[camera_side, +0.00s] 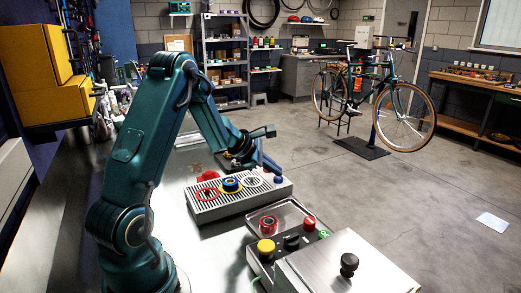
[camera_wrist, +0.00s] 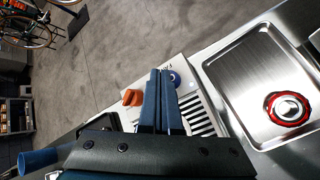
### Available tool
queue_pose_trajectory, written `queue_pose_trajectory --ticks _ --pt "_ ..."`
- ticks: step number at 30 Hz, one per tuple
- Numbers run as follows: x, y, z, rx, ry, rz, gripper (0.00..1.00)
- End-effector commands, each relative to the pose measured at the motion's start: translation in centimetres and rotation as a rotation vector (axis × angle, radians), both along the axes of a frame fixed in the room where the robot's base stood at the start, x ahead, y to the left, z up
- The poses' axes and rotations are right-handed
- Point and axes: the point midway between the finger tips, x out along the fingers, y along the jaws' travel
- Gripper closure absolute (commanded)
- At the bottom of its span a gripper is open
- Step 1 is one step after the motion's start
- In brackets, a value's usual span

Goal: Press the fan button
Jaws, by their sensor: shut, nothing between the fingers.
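A grey slatted box (camera_side: 215,210) stands on the bench in the side view. A small blue button (camera_side: 279,180) is at its right end. This button also shows in the wrist view (camera_wrist: 175,78), close beside the fingertips. My gripper (camera_side: 277,171) is just above that end of the box, pointing down to the right. In the wrist view the fingers (camera_wrist: 160,72) are together and empty, over the slats. Contact with the button cannot be told. No readable label shows which control is the fan button.
A metal tray (camera_side: 290,207) holds a red-ringed round part (camera_wrist: 288,108). In front, a control panel has a yellow button (camera_side: 266,248) and a red button (camera_side: 309,222). A black knob (camera_side: 348,262) stands on a steel plate. An orange knob (camera_wrist: 132,97) is left of the fingers.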

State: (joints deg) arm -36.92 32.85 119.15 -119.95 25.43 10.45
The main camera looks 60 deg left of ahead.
Motion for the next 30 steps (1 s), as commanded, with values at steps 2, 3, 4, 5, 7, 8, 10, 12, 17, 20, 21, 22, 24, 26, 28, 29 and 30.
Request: queue_pose_trajectory --ticks 2,3,4,5,7,8,10,12,17,20,21,22,24,26,28,29,30 --pt "0.00 0.00 0.00 0.000 0.000 0.000 1.00" --pt "0.00 0.00 0.00 0.000 0.000 0.000 1.00" --pt "0.00 0.00 0.00 0.000 0.000 0.000 1.00" --pt "0.00 0.00 0.00 0.000 0.000 0.000 1.00" --pt "0.00 0.00 0.00 0.000 0.000 0.000 1.00" --pt "0.00 0.00 -0.02 0.000 0.000 0.000 1.00" --pt "0.01 0.00 -0.12 0.000 0.000 0.000 1.00" --pt "0.01 -0.01 -0.32 -0.001 0.001 -0.001 1.00" --pt "0.00 -0.03 -0.89 -0.002 0.001 0.000 1.00" --pt "0.00 -0.01 -0.95 0.000 0.001 0.000 1.00" --pt "0.00 -0.01 -0.95 0.000 0.001 0.000 1.00" --pt "0.00 -0.01 -0.95 0.000 0.001 0.000 1.00" --pt "-0.02 0.00 -0.97 -0.001 0.002 -0.001 1.00" --pt "-0.03 0.00 -0.98 0.000 0.003 0.000 1.00" --pt "-0.04 0.00 -0.93 0.000 0.003 0.000 1.00" --pt "-0.04 0.00 -0.88 0.000 0.003 0.000 1.00" --pt "-0.05 0.02 -0.77 0.000 0.002 0.001 1.00"
